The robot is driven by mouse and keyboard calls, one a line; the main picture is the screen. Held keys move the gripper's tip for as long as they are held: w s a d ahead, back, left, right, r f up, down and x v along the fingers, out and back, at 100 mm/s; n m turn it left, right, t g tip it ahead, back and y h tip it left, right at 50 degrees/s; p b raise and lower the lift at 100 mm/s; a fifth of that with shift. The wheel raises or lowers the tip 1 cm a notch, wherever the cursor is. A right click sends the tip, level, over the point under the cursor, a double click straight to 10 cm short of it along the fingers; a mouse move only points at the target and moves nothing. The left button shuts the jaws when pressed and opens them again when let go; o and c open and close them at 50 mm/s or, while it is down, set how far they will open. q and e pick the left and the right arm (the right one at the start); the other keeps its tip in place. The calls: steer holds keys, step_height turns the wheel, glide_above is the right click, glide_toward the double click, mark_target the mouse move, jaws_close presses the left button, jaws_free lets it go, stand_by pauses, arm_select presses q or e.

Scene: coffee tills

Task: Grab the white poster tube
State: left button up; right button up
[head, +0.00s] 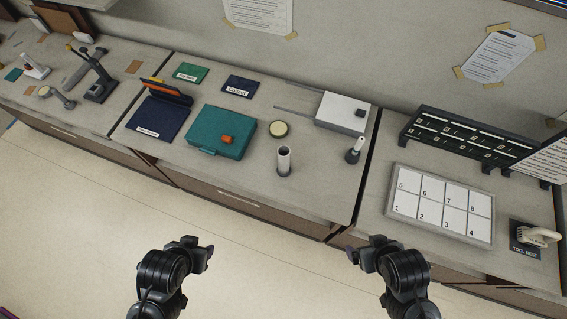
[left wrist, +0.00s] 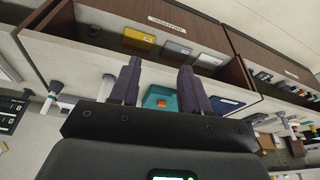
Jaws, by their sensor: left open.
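My left gripper (head: 207,254) is in front of the counter, well short of the tube. In the left wrist view its two fingers (left wrist: 160,72) are spread apart with nothing between them. I cannot tell for sure which pale shape there is the tube. My right gripper (head: 355,254) is also in front of the counter, apart from the tube; its jaws are too small to judge.
A numbered tray (head: 440,205) lies further right. The floor before the counter is clear.

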arm_select(q)
steer(key=shift+o, duration=0.4)
steer(key=shift+s, duration=0.1)
steer(key=o, duration=0.5)
steer(key=shift+c, duration=0.2)
